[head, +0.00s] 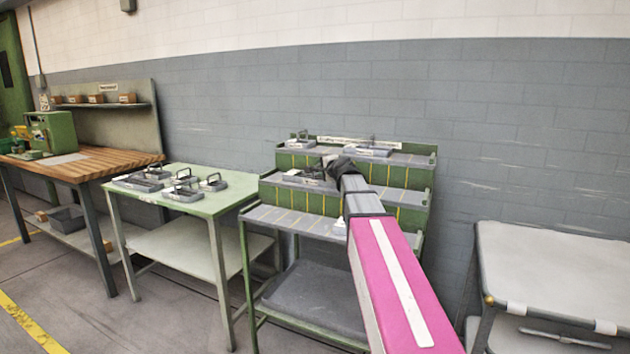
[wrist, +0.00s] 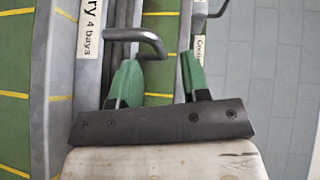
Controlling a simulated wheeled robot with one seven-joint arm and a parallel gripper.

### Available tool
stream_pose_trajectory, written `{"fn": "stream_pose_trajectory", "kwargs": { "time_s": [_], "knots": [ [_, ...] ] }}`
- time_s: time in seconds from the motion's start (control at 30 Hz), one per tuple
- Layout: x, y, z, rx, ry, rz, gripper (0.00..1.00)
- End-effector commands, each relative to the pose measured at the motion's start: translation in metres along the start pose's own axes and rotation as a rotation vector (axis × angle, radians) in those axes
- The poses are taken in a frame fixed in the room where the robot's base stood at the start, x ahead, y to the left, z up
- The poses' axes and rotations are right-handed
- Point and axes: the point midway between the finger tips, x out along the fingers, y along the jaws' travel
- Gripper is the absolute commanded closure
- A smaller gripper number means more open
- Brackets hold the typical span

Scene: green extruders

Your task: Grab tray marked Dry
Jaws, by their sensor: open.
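In the wrist view, a white label (wrist: 90,28) reading "ry 4 bays", its start cut off, sits on a long grey piece. Beside it rises a dark grey bar handle (wrist: 138,36). My gripper (wrist: 160,78) is open with green fingers; the handle's bent end is at the left fingertip, and I cannot tell whether they touch. No tray is held between the fingers. In the head view my gripper (head: 338,165) is over the middle tier of a green stepped rack, beside a grey tray (head: 305,180) and partly hiding it.
Other grey trays stand on the rack's top tier (head: 368,151). A second label (wrist: 199,45) shows right of the fingers. A green table (head: 235,190) with several handled trays stands left of the rack. A grey cart (head: 550,265) is at right. A wall is close behind the rack.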

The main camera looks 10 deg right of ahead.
Motion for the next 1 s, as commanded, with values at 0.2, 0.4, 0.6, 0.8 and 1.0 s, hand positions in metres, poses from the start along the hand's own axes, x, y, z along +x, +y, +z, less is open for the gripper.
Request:
{"fn": "stream_pose_trajectory", "kwargs": {
  "time_s": [0.2,0.4,0.6,0.8,1.0],
  "knots": [
    [0.034,0.001,-0.002,0.0,0.0,-0.001,0.58],
    [0.043,0.002,-0.002,0.0,0.0,0.0,0.58],
    [0.042,0.002,-0.001,0.0,0.0,0.0,0.8],
    [0.042,0.002,-0.001,0.0,0.0,0.0,1.0],
    [0.042,0.002,-0.001,0.0,0.0,0.0,1.0]
  ]
}}
